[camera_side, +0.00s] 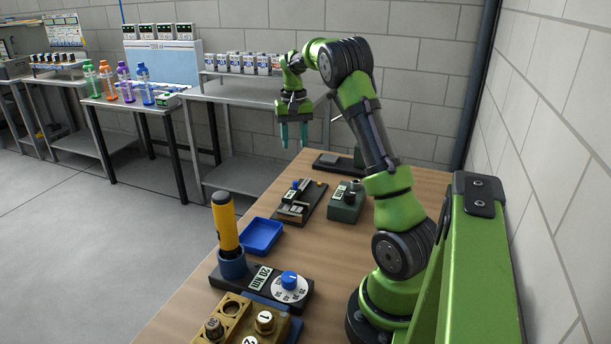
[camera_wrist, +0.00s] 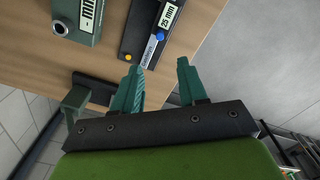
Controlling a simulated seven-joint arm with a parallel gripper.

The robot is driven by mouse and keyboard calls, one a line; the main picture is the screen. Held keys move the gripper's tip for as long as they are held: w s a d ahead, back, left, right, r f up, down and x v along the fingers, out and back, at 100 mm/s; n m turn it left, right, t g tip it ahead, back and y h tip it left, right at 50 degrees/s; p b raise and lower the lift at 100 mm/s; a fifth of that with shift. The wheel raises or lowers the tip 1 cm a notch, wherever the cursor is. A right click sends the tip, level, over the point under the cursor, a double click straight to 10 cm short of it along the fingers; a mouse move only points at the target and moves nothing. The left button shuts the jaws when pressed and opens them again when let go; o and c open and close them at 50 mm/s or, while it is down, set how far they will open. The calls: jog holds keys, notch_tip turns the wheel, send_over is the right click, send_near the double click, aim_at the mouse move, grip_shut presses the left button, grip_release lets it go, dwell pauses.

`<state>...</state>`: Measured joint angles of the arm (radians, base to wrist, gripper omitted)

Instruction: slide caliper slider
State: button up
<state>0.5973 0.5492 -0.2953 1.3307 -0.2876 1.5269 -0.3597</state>
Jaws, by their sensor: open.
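The caliper fixture (camera_side: 298,203) is a dark base with light metal parts and a blue knob, lying on the wooden table. In the wrist view a dark base (camera_wrist: 133,40) with a "25 mm" label, a blue dot and a yellow dot appears to be this fixture, cut off by the top edge. Which part is the slider I cannot tell. My gripper (camera_side: 294,146) is open and empty, fingers pointing down, well above the table's far end. In the wrist view its two green fingers (camera_wrist: 160,70) are apart, with the fixture beyond their tips.
A green box with a round knob (camera_side: 346,203) stands right of the fixture. A dark base with a green block (camera_side: 336,161) lies at the far end. Nearer are a blue tray (camera_side: 261,236), a yellow-handled tool (camera_side: 225,222) and a dial base (camera_side: 290,287). Bare table separates several items.

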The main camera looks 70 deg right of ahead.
notch_tip(320, 180, up, 4)
dwell(0.5)
jog(key=s+a+r+n+t, duration=0.2)
jog(key=a+n+t, duration=0.15)
jog(key=a, duration=1.95)
jog(key=s+a+n+t+y, duration=0.1)
jog(key=s+a+n+t, duration=0.1)
jog(key=s+a, duration=0.2)
jog(key=s+a+r+n+t+y, duration=0.1)
jog(key=s+a, duration=0.3)
jog(key=a, duration=0.7)
jog(key=shift+s+n+t, duration=0.35)
